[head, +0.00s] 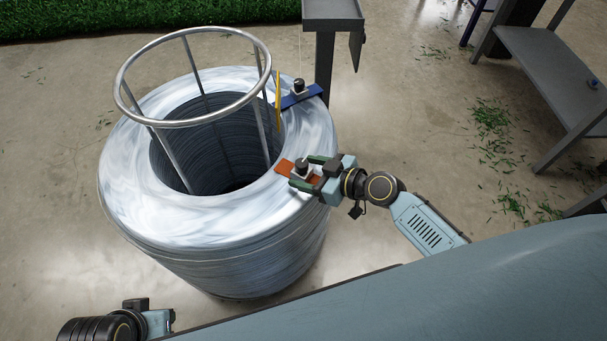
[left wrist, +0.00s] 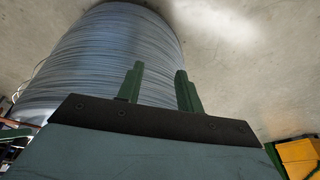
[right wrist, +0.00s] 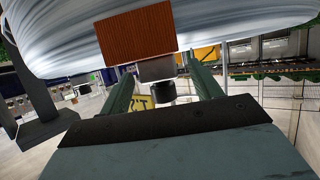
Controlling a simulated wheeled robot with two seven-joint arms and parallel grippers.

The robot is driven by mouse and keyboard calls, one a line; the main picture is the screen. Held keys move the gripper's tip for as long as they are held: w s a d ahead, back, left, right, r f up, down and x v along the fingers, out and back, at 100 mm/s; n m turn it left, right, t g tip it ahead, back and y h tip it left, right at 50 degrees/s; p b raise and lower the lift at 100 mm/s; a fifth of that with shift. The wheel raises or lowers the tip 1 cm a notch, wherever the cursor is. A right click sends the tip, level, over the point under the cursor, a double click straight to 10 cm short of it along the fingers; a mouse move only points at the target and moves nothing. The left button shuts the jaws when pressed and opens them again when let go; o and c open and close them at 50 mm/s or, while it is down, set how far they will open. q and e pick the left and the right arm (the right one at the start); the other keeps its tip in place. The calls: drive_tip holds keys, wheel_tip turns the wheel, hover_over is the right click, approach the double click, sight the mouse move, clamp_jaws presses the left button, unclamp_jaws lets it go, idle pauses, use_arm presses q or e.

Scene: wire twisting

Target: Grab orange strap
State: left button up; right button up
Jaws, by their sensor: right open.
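The orange strap (head: 284,167) lies over the top edge of the large wire coil (head: 215,235), on its right side. It also shows in the right wrist view (right wrist: 137,36), with a grey block (right wrist: 157,69) and a black knob (right wrist: 161,92) by it. My right gripper (head: 304,171) is open at the strap's outer end. In the right wrist view its fingers (right wrist: 163,85) stand on either side of the black knob. My left gripper (left wrist: 158,85) is open and empty in the left wrist view, with the coil beyond it.
A metal ring frame (head: 192,122) stands up from the coil's hollow centre. A blue strap (head: 302,97) with another black knob lies on the coil's far right edge, near a yellow strip (head: 278,98). A grey stand (head: 333,14) is behind it.

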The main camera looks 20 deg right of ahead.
drive_tip(key=shift+x, duration=0.75)
drive_tip(key=c, duration=1.1)
drive_tip(key=shift+c, duration=0.5)
drive_tip(key=shift+r, duration=0.2)
